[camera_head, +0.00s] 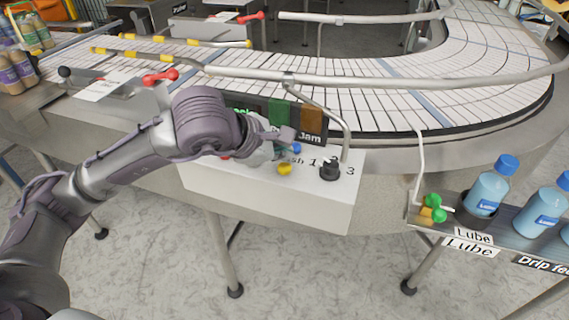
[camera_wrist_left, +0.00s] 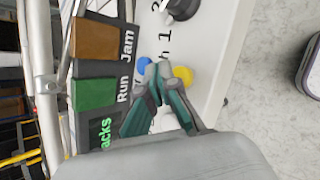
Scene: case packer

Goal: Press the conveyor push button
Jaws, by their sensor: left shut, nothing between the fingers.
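The white control box (camera_head: 250,196) is on the conveyor's front side. On its top are a blue button (camera_head: 296,148), a yellow button (camera_head: 285,169) and a black rotary knob (camera_head: 329,171) by the numbers 1 and 3. A label ending in "sh" is partly hidden by my left gripper (camera_head: 284,151). The gripper is shut and empty, low over the box top. In the left wrist view its fingertips (camera_wrist_left: 160,74) lie between the blue button (camera_wrist_left: 144,65) and the yellow button (camera_wrist_left: 183,76). I cannot tell whether they touch anything. My right gripper is out of view.
A panel with green and orange plates (camera_head: 312,119), marked "Jam", stands behind the box beside a bent metal rail (camera_head: 346,130). The curved conveyor (camera_head: 470,60) runs behind. Blue bottles (camera_head: 488,190) stand in a lube rack at right.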

